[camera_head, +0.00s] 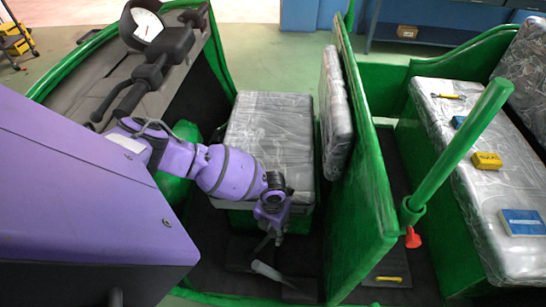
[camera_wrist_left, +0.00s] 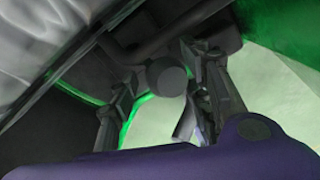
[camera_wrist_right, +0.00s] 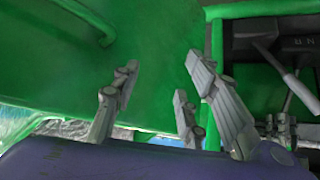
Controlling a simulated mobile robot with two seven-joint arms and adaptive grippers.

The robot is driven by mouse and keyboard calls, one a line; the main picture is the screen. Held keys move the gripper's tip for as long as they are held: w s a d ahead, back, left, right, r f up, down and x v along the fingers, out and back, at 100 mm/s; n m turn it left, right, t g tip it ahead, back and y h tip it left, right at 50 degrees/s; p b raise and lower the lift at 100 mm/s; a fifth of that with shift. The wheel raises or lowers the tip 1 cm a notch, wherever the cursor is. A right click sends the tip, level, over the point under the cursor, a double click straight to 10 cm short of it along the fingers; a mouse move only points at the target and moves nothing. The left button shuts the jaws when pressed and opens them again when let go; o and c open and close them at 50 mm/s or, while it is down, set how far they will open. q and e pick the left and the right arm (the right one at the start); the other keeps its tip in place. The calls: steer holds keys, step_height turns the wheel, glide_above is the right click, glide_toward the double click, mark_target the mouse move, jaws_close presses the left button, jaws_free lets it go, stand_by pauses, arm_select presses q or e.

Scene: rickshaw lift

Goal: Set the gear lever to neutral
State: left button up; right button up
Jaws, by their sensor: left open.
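My left gripper (camera_head: 268,236) points down in front of the padded seat, and its lower part is small and dark in the head view. In the left wrist view its fingers (camera_wrist_left: 165,100) are spread, with a dark round knob (camera_wrist_left: 167,76) showing beyond the gap. A light grey lever (camera_head: 268,271) is just below this gripper in the head view. In the right wrist view a slanted grey lever (camera_wrist_right: 290,80) stands by a dark panel (camera_wrist_right: 303,44) with small letters, N and R among them. My right gripper (camera_wrist_right: 165,85) has its fingers apart and empty, near green bodywork.
A green partition (camera_head: 362,160) stands right of the grey seat (camera_head: 270,130). Handlebars with a round gauge (camera_head: 147,26) are at upper left. The rear bench (camera_head: 475,160) holds a yellow box (camera_head: 487,161) and a blue book (camera_head: 523,222). A red-tipped object (camera_head: 412,238) is near the green post.

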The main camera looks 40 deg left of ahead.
arm_select(q)
jaws_close()
stand_by(0.3)
